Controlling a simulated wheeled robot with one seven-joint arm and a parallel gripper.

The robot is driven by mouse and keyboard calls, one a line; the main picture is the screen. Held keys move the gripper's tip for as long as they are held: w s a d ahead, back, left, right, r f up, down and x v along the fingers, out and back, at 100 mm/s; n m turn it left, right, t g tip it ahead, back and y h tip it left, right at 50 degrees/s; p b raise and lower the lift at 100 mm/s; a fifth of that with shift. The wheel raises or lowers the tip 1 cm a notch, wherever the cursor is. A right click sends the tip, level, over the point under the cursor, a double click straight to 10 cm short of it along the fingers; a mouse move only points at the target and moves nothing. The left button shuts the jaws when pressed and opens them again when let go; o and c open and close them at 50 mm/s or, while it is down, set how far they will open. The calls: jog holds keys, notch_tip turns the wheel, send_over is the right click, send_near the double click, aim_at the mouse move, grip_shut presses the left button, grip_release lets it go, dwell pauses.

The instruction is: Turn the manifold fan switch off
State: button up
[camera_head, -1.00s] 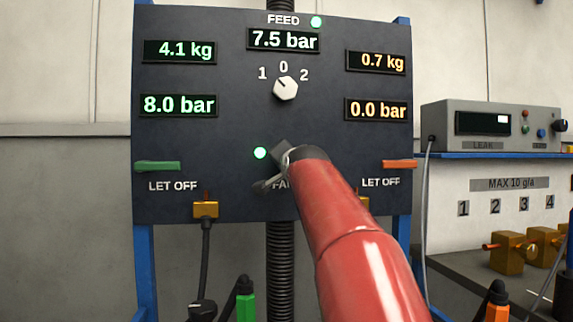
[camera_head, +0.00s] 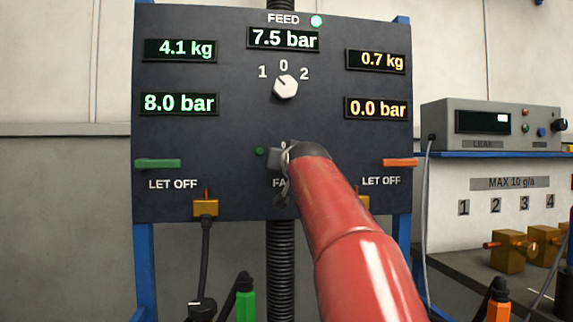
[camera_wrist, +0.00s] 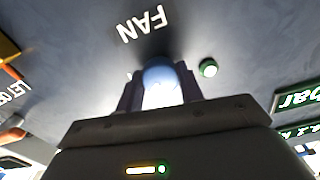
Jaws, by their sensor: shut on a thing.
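The fan switch (camera_wrist: 159,76) shows in the wrist view as a pale rounded knob on the dark panel, below the upturned FAN label (camera_wrist: 141,24). My gripper (camera_wrist: 160,92) is shut on it, one dark finger on each side. In the head view my gripper (camera_head: 281,165) is at the panel's lower middle, and my red arm hides most of the switch and part of the FAN label. The small round fan lamp (camera_head: 260,152) left of the gripper is dark green and unlit. It also shows in the wrist view (camera_wrist: 208,68).
The dark panel (camera_head: 225,135) also carries a white feed knob (camera_head: 286,87), a green let-off lever (camera_head: 158,163) and an orange let-off lever (camera_head: 400,163). A grey leak tester (camera_head: 440,128) stands on a shelf at the right.

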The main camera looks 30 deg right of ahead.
jog(key=n+b, duration=0.1)
jog(key=n, duration=0.9)
jog(key=shift+n, duration=0.3)
dwell(0.4)
jog(key=o, duration=1)
jog(key=shift+s, duration=0.1)
jog(key=b+v, duration=0.2)
jog(key=v, duration=0.5)
jog(key=shift+s, duration=0.3)
jog(key=shift+a, duration=0.2)
